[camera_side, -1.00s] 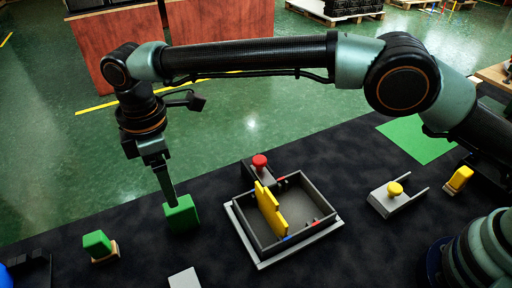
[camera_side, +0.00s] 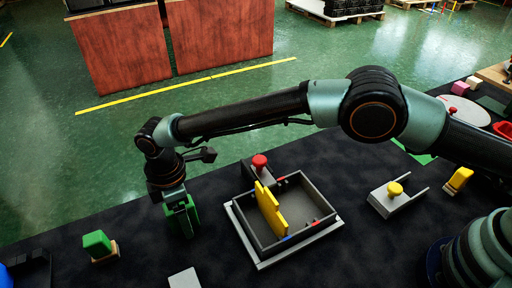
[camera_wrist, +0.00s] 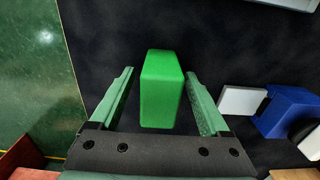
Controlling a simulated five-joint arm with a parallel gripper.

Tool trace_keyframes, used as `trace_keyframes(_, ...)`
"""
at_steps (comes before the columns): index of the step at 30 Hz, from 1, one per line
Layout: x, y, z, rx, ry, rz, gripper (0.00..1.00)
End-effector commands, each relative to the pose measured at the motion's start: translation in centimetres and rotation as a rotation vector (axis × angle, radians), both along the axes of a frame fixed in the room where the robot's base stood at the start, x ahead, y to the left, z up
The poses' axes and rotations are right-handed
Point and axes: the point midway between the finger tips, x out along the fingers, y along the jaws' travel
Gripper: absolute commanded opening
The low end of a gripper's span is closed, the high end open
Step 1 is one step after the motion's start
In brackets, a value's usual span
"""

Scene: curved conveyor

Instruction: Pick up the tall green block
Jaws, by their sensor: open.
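The tall green block (camera_wrist: 162,88) stands on the dark mat between the two fingers of my gripper (camera_wrist: 159,72) in the wrist view. My gripper is open, with a gap of mat showing on each side of the block. In the side view my gripper (camera_side: 182,222) is down around the green block (camera_side: 179,214), whose surface is largely hidden by the fingers. A second, smaller green block (camera_side: 97,242) sits on a light wooden base to the left, apart from my gripper.
A grey tray (camera_side: 312,236) with a yellow divider and a red knob (camera_side: 259,161) stands right of my gripper. A yellow-knobbed grey fixture (camera_side: 391,200) is farther right. A white block (camera_side: 184,279) lies in front. In the wrist view, a blue object (camera_wrist: 286,108) sits at right.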

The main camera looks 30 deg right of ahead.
Motion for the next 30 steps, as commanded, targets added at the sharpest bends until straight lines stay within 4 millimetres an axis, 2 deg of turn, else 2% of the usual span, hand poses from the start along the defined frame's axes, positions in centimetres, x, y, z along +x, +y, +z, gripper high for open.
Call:
trace_keyframes(8,0.0,0.0,-0.4,0.001,-0.001,0.000,0.80)
trace_keyframes(14,0.0,0.0,-0.3,0.001,-0.001,0.001,0.07)
trace_keyframes(15,0.0,0.0,-0.3,0.001,-0.001,0.001,0.00)
trace_keyframes(25,0.0,0.1,0.0,0.002,-0.002,0.000,0.00)
trace_keyframes(30,0.1,0.1,1.2,0.003,-0.002,0.000,0.00)
